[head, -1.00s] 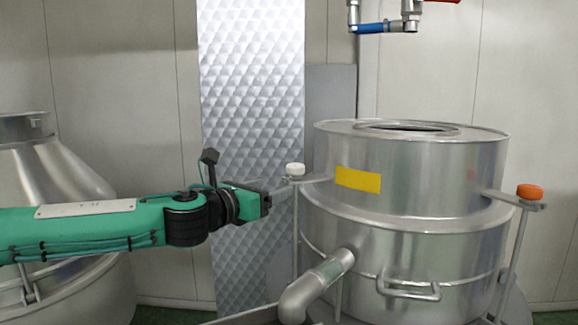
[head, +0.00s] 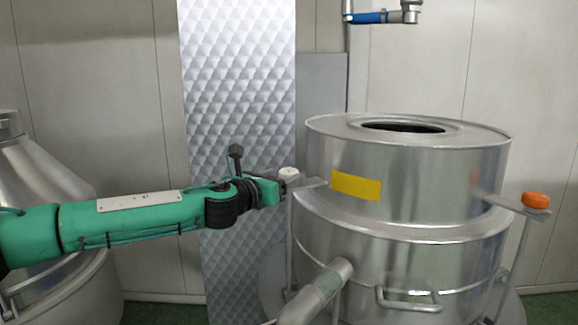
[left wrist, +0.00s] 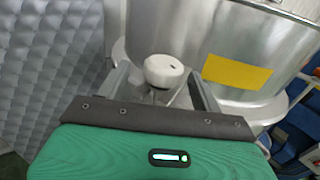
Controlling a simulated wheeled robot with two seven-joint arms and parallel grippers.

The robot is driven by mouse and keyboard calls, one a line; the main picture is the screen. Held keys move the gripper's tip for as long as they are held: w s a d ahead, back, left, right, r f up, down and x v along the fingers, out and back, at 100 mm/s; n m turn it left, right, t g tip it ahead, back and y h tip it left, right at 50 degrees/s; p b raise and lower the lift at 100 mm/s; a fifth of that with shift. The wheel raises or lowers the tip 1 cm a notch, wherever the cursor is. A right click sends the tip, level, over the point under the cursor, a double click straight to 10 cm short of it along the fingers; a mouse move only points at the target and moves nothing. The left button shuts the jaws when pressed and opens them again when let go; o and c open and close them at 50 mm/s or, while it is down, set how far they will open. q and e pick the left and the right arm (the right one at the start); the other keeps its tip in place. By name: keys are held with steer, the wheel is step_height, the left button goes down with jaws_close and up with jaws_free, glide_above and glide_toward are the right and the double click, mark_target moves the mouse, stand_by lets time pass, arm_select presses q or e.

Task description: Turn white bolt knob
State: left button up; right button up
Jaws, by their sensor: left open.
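The white bolt knob (head: 288,173) sits on top of an upright bolt at the left side of a steel drum (head: 420,180). In the left wrist view the round white knob (left wrist: 164,70) shows between the two fingers of my left gripper (left wrist: 162,90), just beyond them or level with their tips; contact cannot be told. My left gripper (head: 284,186) is open at the knob, its arm coming in from the left. In the head view its fingers partly hide the bolt under the knob. My right gripper is not in view.
An orange knob (head: 535,200) tops another bolt at the drum's right side. A yellow label (head: 356,186) is on the drum wall. A pipe (head: 322,290) and a handle (head: 408,300) stick out in front. A quilted metal panel (head: 235,90) stands behind.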

mark_target(283, 177)
arm_select(q)
steer(key=shift+x, duration=0.75)
steer(key=shift+w+d+r+p, duration=0.25)
steer(key=shift+w+d+p, duration=0.15)
steer(key=shift+d+p, duration=0.25)
steer(key=shift+w+f, duration=0.15)
steer(key=shift+w, duration=0.15)
steer(key=shift+s, duration=0.1)
steer(key=c, duration=1)
